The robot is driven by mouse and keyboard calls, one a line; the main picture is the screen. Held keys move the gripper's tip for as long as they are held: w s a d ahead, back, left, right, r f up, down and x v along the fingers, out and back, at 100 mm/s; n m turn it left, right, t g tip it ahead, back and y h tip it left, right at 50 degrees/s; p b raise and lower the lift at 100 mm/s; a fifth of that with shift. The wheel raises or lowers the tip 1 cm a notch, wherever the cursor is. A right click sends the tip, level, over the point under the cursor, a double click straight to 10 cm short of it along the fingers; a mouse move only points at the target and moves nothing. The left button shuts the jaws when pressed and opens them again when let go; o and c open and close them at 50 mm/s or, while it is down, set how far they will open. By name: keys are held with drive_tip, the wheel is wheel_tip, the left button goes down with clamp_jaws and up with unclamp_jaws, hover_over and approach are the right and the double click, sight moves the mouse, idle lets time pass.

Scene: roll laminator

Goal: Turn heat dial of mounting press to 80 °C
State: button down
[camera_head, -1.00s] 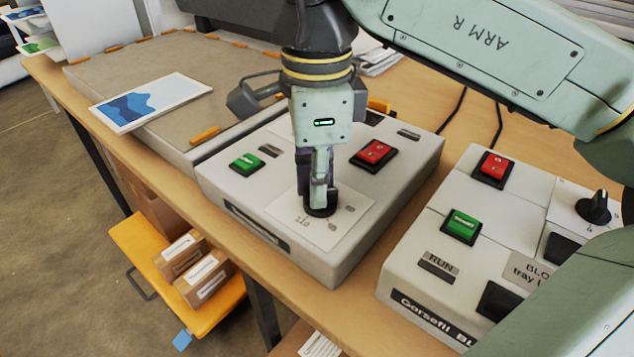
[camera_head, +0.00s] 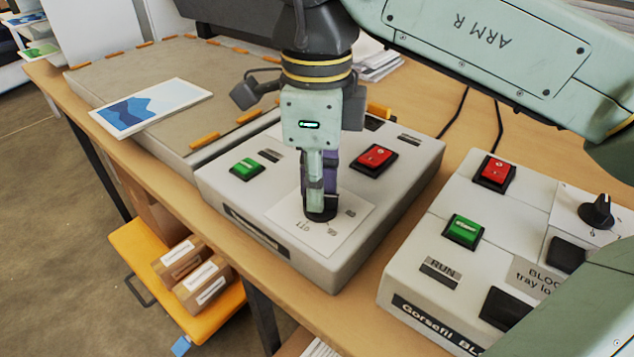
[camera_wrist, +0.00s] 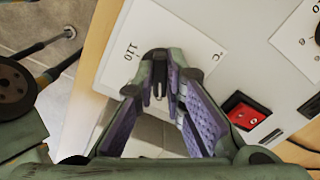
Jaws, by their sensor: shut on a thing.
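The mounting press control box (camera_head: 345,265) stands on the bench, with a white dial plate (camera_head: 350,222) on its top. My gripper (camera_head: 320,205) points down over this plate and is shut on the black heat dial (camera_head: 320,215), whose base shows below the fingertips. In the wrist view the fingers of my gripper (camera_wrist: 158,92) meet around the dial, and the dial plate (camera_wrist: 125,65) shows the number 110 beside them. The dial's pointer is mostly hidden by the fingers, so I cannot tell its exact setting. Other plate markings are too small to read.
The press box also has a green button (camera_head: 247,167) and a red switch (camera_head: 374,158). A second control box (camera_head: 400,275) with its own black knob (camera_head: 597,212) stands to the right. A blue-and-white print (camera_head: 150,105) lies on the grey press bed (camera_head: 95,75) at left.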

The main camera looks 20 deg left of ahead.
drive_tip(key=c, duration=1.7)
unclamp_jaws()
drive_tip(key=shift+o, duration=0.2)
wheel_tip(320, 180, up, 8)
drive_tip(key=shift+f, duration=0.2)
